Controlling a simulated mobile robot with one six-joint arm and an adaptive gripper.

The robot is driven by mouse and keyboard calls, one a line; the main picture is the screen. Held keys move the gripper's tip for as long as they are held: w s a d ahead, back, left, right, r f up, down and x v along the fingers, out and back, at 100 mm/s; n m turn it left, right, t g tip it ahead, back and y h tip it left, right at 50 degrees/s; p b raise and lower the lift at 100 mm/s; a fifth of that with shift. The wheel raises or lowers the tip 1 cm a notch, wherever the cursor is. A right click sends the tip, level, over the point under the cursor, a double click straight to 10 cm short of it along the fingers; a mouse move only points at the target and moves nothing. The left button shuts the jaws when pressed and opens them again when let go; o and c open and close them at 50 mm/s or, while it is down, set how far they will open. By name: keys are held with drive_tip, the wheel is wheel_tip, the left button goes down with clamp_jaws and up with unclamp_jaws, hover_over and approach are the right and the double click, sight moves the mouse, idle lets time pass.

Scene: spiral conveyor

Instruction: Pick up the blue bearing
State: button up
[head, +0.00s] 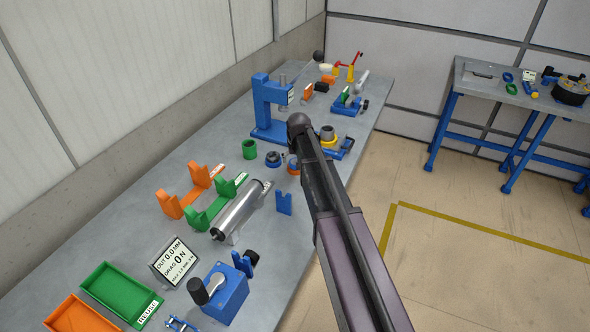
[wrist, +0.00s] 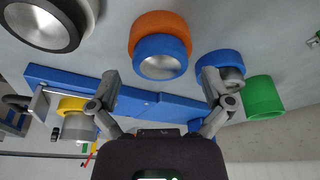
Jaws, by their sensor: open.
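Two blue round parts show in the wrist view; I cannot tell for sure which is the blue bearing. One blue ring (wrist: 160,44) with a silver centre sits against an orange ring (wrist: 158,20), straight ahead of my gripper. The other blue ring (wrist: 215,58) has a grey centre and is partly covered by the right finger; it also shows in the head view (head: 272,158). A green ring (wrist: 264,97) is beside it. My gripper (wrist: 160,82) is open, with nothing visible between its fingers. In the head view my arm mostly hides the gripper.
A blue press (head: 268,108) stands behind the rings on the grey bench. A silver roller (head: 238,212), green stand (head: 196,218), orange stand (head: 170,204) and blue bracket (head: 284,203) are nearer. A yellow-and-grey part (head: 327,134) stands right of my arm.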

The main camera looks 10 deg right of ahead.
drive_tip(key=shift+w+f+b, duration=0.2)
drive_tip(key=shift+f+b, duration=0.25)
drive_tip(key=shift+f, duration=0.25)
drive_tip(key=c, duration=1.1)
